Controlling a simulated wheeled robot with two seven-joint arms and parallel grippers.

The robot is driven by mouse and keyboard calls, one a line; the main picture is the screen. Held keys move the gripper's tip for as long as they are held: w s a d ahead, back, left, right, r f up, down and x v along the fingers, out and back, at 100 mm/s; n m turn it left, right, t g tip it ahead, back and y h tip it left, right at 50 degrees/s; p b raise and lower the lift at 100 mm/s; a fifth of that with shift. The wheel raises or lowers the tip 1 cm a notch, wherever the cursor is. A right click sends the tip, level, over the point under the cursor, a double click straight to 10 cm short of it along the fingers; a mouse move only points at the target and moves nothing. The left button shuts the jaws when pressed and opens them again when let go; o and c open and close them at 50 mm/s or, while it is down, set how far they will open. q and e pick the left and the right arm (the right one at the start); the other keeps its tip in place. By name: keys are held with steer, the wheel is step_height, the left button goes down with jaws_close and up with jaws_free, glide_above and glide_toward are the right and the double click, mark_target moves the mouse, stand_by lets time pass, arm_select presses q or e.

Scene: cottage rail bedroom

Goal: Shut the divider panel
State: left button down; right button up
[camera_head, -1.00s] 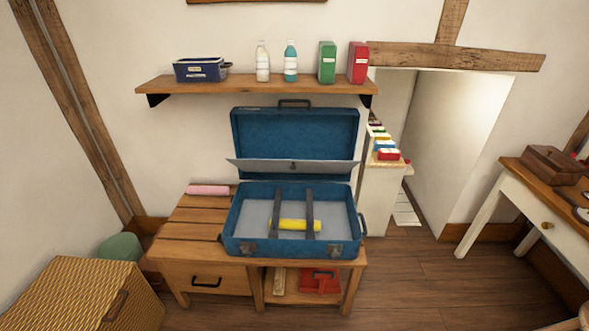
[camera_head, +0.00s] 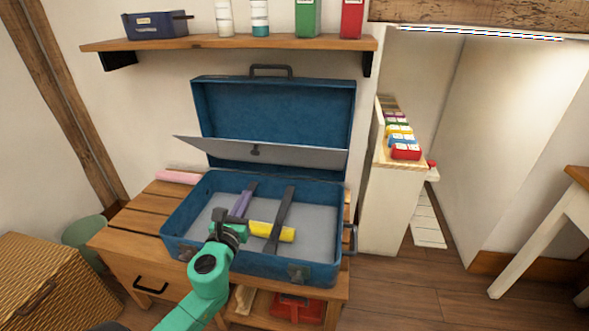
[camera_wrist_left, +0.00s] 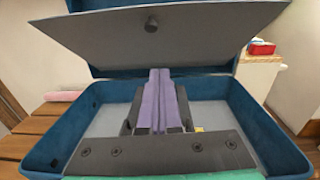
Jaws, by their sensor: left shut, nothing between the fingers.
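The blue suitcase (camera_head: 172,212) stands open on a wooden bench, its lid raised. The grey divider panel (camera_head: 225,150) slants out from the lid, with a small dark knob (camera_head: 255,150) on its face. In the left wrist view the panel (camera_wrist_left: 110,35) spans the top, its knob (camera_wrist_left: 151,24) above the fingertips. My left gripper (camera_head: 246,196) is shut and empty, over the case's open bottom half and below the panel. Its purple fingertips (camera_wrist_left: 159,75) look close under the panel's lower edge; I cannot tell whether they touch. My right gripper is out of view.
A yellow roll (camera_head: 272,231) and dark straps (camera_head: 282,215) lie in the case bottom. A wall shelf (camera_head: 230,44) with bottles and boxes is above the lid. A pink roll (camera_head: 178,177) lies left of the case. A wicker box (camera_head: 50,285) is at lower left.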

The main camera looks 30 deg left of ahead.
arm_select(q)
steer(key=w+a+r+p, duration=0.1)
steer(key=w+a+r, duration=0.2)
steer(key=w, duration=0.7)
steer(key=shift+w+a, duration=0.3)
steer(key=shift+a, duration=1)
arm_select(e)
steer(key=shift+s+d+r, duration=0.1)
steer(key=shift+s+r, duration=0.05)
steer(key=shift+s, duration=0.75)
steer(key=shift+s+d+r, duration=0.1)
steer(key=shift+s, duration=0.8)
arm_select(q)
steer(key=shift+r+p, duration=0.1)
steer(key=shift+p, duration=0.25)
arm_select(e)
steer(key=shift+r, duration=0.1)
